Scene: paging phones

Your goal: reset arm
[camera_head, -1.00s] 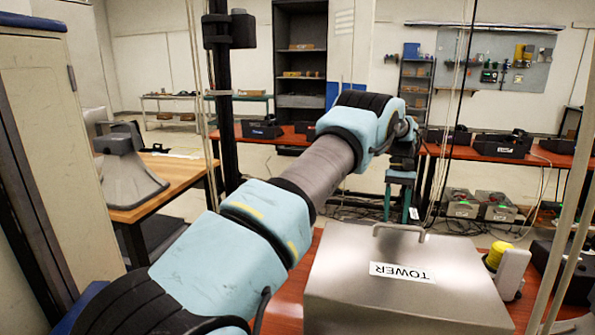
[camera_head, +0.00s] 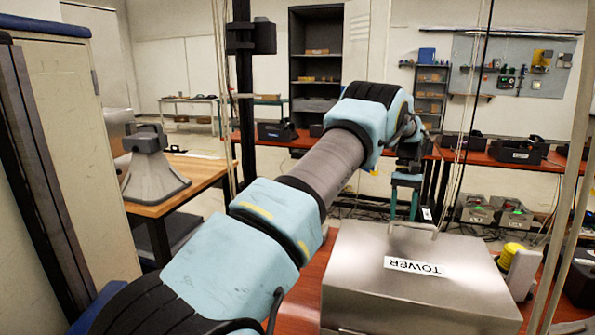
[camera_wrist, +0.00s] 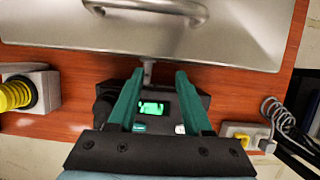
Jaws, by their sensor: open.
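My gripper (camera_head: 405,203) hangs beyond the steel box in the head view, with its fingers pointing down. In the wrist view my gripper (camera_wrist: 154,82) is open, with two green fingers apart. A black device with a lit green screen (camera_wrist: 152,107) shows between and behind the fingers; I cannot tell its distance from them. The steel box marked TOWER (camera_head: 420,285) stands on the red-brown table close to me. Its lid handle shows at the top of the wrist view (camera_wrist: 150,7). The fingertips appear just short of the box's edge in that view.
A yellow coiled item on a white stand (camera_head: 515,265) is right of the box. A grey tapered stand (camera_head: 150,175) sits on a wooden table at left. A tall cabinet (camera_head: 75,140) is close at left. Several black bins (camera_head: 515,150) line the far tables. Posts and cables hang nearby.

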